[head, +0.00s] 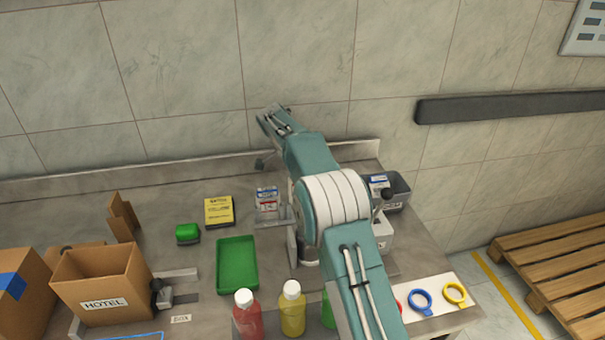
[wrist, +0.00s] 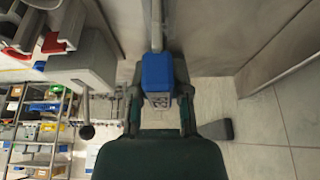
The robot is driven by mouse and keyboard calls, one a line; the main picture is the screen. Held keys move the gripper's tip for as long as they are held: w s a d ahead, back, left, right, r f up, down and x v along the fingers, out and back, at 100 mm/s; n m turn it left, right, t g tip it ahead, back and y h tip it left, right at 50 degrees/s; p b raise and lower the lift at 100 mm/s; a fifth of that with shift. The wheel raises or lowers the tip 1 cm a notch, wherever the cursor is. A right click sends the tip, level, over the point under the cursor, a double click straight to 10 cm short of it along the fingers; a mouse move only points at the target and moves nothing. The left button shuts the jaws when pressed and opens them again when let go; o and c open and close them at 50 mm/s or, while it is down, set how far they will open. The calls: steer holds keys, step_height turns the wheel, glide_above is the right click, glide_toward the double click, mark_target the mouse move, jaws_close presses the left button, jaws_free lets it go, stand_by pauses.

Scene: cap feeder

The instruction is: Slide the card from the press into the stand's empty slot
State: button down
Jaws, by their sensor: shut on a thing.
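My gripper (wrist: 158,78) is shut on a blue piece (wrist: 157,70) with a pale printed end, between its two fingers in the wrist view. I cannot tell whether this is the task's card. A white card with blue and red print (head: 266,197) stands upright in a grey stand (head: 271,220) left of my arm. The stand's slots are partly hidden. The press, right of my arm, is mostly hidden; a dark ball-ended lever (head: 386,196) shows there.
A blue-and-white box (head: 379,182) and a grey bin (head: 397,192) are at the right. A green tray (head: 237,264), a yellow pad (head: 219,210), several bottles and a cardboard HOTEL box (head: 103,287) occupy the left and front. The back wall is close behind.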

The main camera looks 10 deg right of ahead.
steer(key=shift+f, duration=1.65)
steer(key=shift+f, duration=0.1)
steer(key=shift+f, duration=0.6)
steer(key=c, duration=0.5)
jaws_free()
